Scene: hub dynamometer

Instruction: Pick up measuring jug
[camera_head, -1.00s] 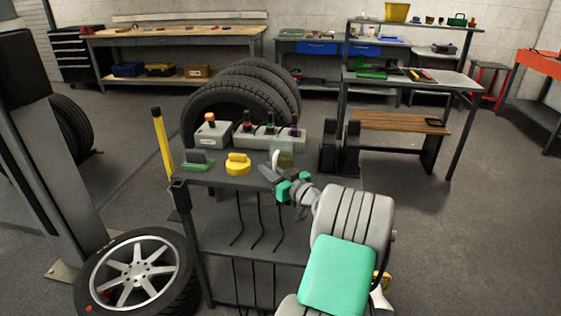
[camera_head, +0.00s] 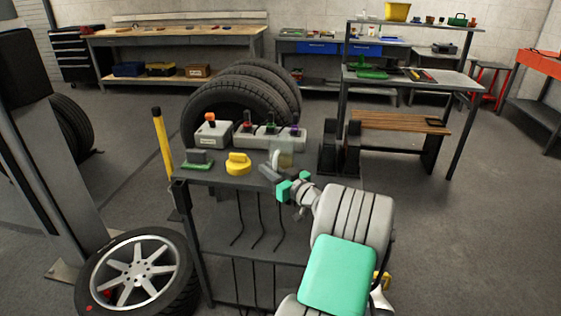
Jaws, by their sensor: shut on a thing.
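The measuring jug (camera_head: 285,159) is a small clear vessel with a pale handle (camera_head: 275,158) on its left side. It is upright over the right part of the dark cart top (camera_head: 222,178). My gripper (camera_head: 270,174) reaches in from the lower right and is shut on the jug, at or near its handle. The fingertips are small and dark, so the exact grip is hard to see. I cannot tell whether the jug's base touches the cart top.
Left of the jug are a yellow-handled block (camera_head: 238,164) and a green-based brush-like tool (camera_head: 198,160). Behind stand a grey box (camera_head: 213,134) and a row of bottles in a holder (camera_head: 270,134). Tires (camera_head: 235,98) stand behind the cart. A wooden bench (camera_head: 395,122) is at right.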

